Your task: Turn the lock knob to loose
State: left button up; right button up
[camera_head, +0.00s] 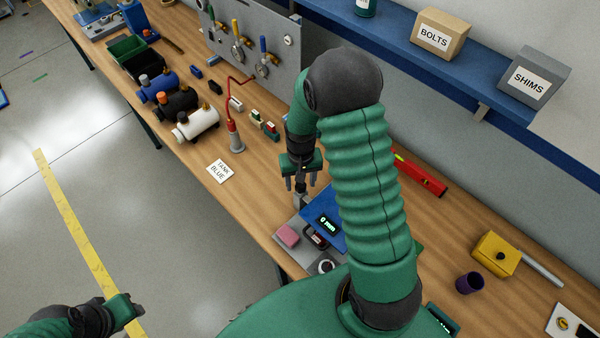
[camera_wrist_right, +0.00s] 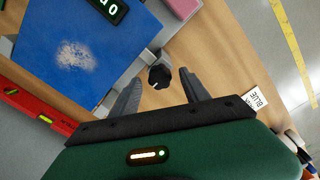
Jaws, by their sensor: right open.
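The black lock knob (camera_wrist_right: 160,77) shows in the right wrist view, beside the edge of a blue plate (camera_wrist_right: 88,50) with a worn pale patch. My right gripper (camera_wrist_right: 162,75) is open, its two grey fingers on either side of the knob in that picture. I cannot tell whether they touch it. In the head view my right gripper (camera_head: 301,184) points down over the far corner of the blue plate, and the knob is largely hidden there. A small display (camera_head: 327,224) on the device reads 0 mm. My left gripper (camera_head: 122,311) is at lower left, away from the bench, its fingers not clear.
A pink block (camera_head: 287,236) lies beside the plate. A red level (camera_head: 420,176) lies behind my right arm. A yellow box (camera_head: 495,254) and purple cup (camera_head: 469,283) are right.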

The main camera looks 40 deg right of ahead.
notch_tip(320, 180, up, 16)
jog(key=b, duration=0.2)
jog(key=shift+w+r+b, duration=0.15)
jog(key=shift+r+b, duration=0.05)
jog(key=shift+b, duration=0.15)
